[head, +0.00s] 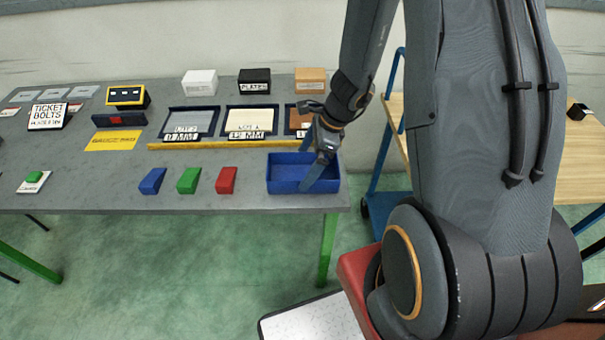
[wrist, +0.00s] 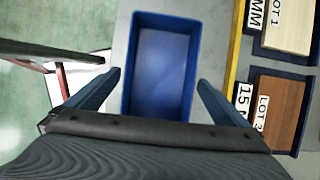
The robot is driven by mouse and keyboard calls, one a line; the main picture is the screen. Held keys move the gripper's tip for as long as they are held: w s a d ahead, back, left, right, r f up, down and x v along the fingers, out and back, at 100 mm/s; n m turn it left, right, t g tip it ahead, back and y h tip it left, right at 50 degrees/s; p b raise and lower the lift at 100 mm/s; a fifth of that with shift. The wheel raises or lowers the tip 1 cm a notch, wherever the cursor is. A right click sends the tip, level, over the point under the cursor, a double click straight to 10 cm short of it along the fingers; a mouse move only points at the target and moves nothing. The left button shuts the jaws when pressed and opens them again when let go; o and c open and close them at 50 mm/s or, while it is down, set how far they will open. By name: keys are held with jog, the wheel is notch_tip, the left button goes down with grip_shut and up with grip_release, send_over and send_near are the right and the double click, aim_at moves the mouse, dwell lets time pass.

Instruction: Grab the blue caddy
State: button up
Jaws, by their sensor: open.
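The blue caddy (head: 284,181) is an open, empty rectangular tray at the right front of the grey table in the head view. In the wrist view the caddy (wrist: 160,72) lies straight ahead, with its near end between the fingers in the picture. My gripper (head: 318,178) is over the caddy's right part in the head view. In the wrist view my gripper (wrist: 158,88) is open, one finger to each side of the caddy's outline. I cannot tell whether either finger touches it. My gripper hides part of the caddy's right end in the head view.
Blue (head: 152,181), green (head: 188,180) and red (head: 226,180) blocks stand left of the caddy. A yellow strip (head: 215,145) lies behind it, with labelled plate trays (head: 250,121) beyond. A wooden-topped blue cart (head: 560,150) stands right of the table.

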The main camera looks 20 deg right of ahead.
jog(key=shift+x, duration=1.15)
jog(key=c, duration=1.1)
jog(key=shift+r, duration=0.1)
